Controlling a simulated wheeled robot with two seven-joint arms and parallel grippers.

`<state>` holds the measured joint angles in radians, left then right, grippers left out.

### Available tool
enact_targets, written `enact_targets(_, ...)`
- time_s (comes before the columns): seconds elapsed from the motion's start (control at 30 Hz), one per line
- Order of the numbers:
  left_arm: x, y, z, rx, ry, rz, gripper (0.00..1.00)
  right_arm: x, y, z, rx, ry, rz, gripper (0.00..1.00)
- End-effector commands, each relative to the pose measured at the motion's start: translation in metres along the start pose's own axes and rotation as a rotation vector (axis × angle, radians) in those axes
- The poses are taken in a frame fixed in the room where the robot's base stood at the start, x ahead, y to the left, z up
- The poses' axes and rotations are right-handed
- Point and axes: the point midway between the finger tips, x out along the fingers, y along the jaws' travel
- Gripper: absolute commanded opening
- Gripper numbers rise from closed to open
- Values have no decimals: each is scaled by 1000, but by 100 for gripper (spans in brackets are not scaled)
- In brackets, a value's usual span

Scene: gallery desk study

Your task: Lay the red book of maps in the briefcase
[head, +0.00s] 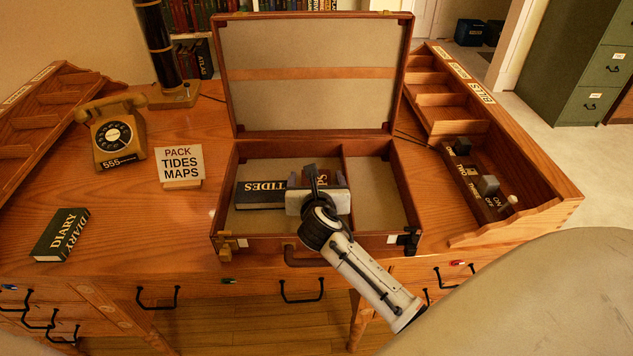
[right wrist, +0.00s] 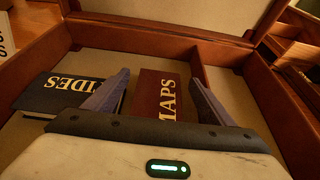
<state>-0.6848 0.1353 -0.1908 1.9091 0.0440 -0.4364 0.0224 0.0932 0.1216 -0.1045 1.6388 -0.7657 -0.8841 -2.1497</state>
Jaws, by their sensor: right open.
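The open briefcase (head: 272,243) stands on the desk, lid raised at the back, with a divider inside. The dark red MAPS book (right wrist: 150,95) lies in its larger left compartment, near the divider; in the head view (head: 322,178) my gripper mostly hides it. The dark TIDES book (head: 258,194) lies left of it, also in the right wrist view (right wrist: 68,93). My right gripper (head: 317,180) is open above the case, its fingers on either side of the MAPS book in the wrist view (right wrist: 159,78). Whether they touch it I cannot tell. My left gripper is out of view.
A card reading PACK TIDES MAPS (head: 181,165), a yellow telephone (head: 118,134) and a DIARY book (head: 60,235) are left of the case. A wooden organiser with switches (head: 488,186) stands on the right. The case's narrower right compartment (head: 374,190) looks empty.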

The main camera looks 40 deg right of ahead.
Motion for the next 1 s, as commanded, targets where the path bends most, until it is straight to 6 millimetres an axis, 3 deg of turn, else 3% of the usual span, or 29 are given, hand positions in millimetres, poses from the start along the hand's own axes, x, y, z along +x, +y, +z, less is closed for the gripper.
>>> enact_targets(0.1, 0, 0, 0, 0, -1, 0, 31, -5, 1, 11, 5, 0, 2, 77)
enact_targets(0.6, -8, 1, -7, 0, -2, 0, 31, -107, 0, 9, 1, 1, 1, 77)
enact_targets(0.8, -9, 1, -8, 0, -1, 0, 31, -123, 0, 9, 2, 0, 0, 77)
enact_targets(1.0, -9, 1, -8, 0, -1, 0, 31, -124, 0, 9, 2, -1, 0, 77)
